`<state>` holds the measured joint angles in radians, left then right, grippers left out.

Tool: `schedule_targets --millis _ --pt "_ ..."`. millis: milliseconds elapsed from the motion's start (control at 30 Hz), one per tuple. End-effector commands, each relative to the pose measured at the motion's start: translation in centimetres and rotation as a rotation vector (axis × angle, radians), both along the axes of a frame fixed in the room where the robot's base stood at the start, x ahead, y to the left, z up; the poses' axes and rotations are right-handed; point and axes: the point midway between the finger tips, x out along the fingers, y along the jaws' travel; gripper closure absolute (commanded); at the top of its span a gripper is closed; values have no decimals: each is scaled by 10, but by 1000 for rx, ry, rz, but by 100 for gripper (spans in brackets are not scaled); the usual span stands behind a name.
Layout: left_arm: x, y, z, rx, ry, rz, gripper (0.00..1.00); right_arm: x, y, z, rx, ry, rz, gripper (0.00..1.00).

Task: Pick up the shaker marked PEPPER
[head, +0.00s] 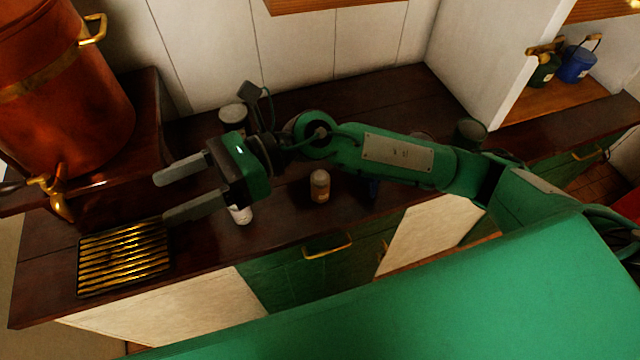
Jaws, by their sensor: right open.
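A small shaker-like container (320,186) with a brownish body and pale top stands on the dark wooden counter, below my right forearm in the picture. A white container (241,215) stands to its left, mostly hidden by my right gripper. I cannot read a PEPPER marking on either one. My right gripper (163,198) is open, its two grey fingers pointing left over the counter, with nothing seen between them. It is apart from the brownish container, which is to its right. My left gripper is not in view.
A brass-slatted drip tray (124,259) lies at the counter's left end, under a copper urn (60,100) with a tap. A grey-lidded jar (233,114) stands behind my gripper. A dark cup (470,133) stands at right. A dark blue thing is partly hidden under my arm.

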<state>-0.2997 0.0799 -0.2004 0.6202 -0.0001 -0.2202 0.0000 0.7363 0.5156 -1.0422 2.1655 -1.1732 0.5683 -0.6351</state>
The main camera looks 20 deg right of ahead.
Motion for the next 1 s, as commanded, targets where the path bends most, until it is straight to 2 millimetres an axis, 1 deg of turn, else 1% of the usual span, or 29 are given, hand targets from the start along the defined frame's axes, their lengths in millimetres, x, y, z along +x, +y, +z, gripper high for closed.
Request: schedule_targets --millis 33,67,100,167,200,267,300,367,400,467,500,600,700,767,867,967,1000 --pt "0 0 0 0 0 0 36 -1 -3 -16 -93 -106 43 32" --pt "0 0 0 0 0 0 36 -1 -6 -27 -151 -169 72 32" --pt "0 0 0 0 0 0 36 1 -12 -42 -228 -247 110 32" --pt "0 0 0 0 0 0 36 6 -24 -64 -351 -362 167 32" --pt "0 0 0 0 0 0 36 12 -35 -78 -434 -435 203 32" --pt "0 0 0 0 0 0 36 24 -55 -97 -563 -536 256 32" --pt "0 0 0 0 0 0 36 33 -70 -108 -652 -600 291 32" --pt "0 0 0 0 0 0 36 50 -95 -121 -788 -683 340 32" --pt "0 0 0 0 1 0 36 61 -113 -127 -876 -732 372 32" --pt "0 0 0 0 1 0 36 78 -140 -133 -1002 -792 415 32" --pt "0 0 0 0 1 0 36 89 -158 -135 -1079 -822 439 32" --pt "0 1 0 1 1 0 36 109 -194 -134 -1237 -871 490 32" --pt "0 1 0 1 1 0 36 121 -217 -131 -1334 -894 521 32" --pt "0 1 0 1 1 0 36 125 -224 -130 -1367 -899 530 32" --pt "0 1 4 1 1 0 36 127 -229 -136 -1385 -899 539 32" --pt "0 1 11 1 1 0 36 126 -229 -153 -1382 -898 541 32" --pt "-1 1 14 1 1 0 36 126 -229 -161 -1382 -898 541 32"
